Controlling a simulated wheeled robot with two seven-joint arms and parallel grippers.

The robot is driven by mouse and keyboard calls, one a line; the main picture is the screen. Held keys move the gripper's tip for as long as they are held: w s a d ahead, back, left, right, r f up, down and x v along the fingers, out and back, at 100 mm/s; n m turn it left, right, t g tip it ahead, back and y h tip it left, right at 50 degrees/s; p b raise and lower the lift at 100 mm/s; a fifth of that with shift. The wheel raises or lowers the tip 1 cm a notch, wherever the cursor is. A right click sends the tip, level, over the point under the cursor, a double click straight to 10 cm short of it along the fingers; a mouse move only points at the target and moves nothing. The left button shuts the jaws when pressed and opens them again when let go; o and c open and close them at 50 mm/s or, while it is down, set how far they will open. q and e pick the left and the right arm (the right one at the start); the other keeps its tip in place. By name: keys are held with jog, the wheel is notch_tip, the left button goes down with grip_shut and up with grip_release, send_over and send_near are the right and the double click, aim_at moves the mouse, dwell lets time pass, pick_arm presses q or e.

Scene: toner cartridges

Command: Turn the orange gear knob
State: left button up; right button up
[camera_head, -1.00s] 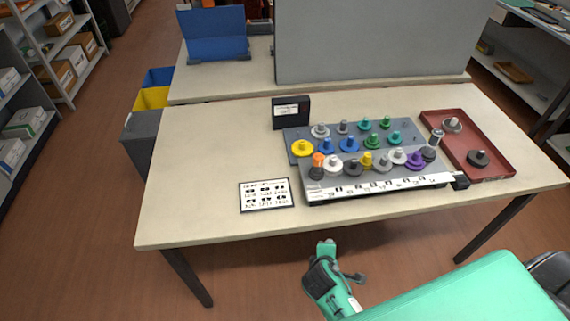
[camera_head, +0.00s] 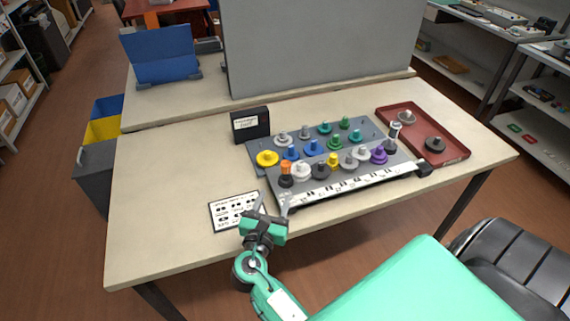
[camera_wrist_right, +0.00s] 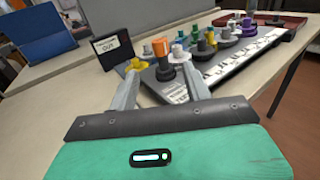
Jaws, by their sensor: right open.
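My left gripper is not in view.
Several other coloured knobs, such as a yellow one (camera_head: 267,158) and a white one (camera_head: 301,171), crowd the board. A printed card (camera_head: 230,214) lies left of my gripper. A black box (camera_head: 250,124) stands behind. A red tray (camera_head: 462,152) is at the right.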

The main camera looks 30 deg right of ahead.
aim_at(284, 168)
jog(key=p+x, duration=0.2)
jog(key=x, duration=1)
jog(key=shift+w+d+r+p, duration=0.15)
jog(key=shift+w+d+p, duration=0.05)
jog(key=shift+p, duration=0.15)
jog(key=shift+w+d, duration=0.45)
jog(key=shift+d, duration=0.05)
